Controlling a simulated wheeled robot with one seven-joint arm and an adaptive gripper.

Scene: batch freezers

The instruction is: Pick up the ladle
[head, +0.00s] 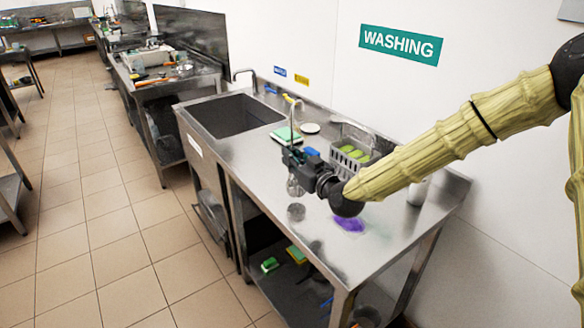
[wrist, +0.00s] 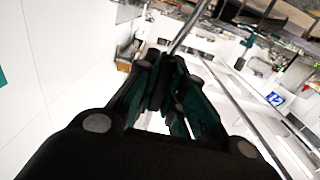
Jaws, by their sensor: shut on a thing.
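The ladle (head: 292,118) is a thin metal utensil with a hooked top end. It hangs about upright above the steel counter in the head view, with its shiny bowl (head: 294,186) at the bottom. My gripper (head: 293,158) is shut on its handle, and the bowl looks clear of the counter. In the wrist view the handle (wrist: 186,28) sticks out as a thin metal rod from between my closed fingers (wrist: 168,80). My fingers hide the gripped part of the handle.
A grey basket (head: 338,160) with green sponges (head: 355,151) stands behind my gripper. A purple cloth (head: 349,223) and white bottle (head: 418,191) are to the right. The sink (head: 232,116) is at the left, with a green-and-white item (head: 285,136) beside it. The counter's front (head: 262,178) is clear.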

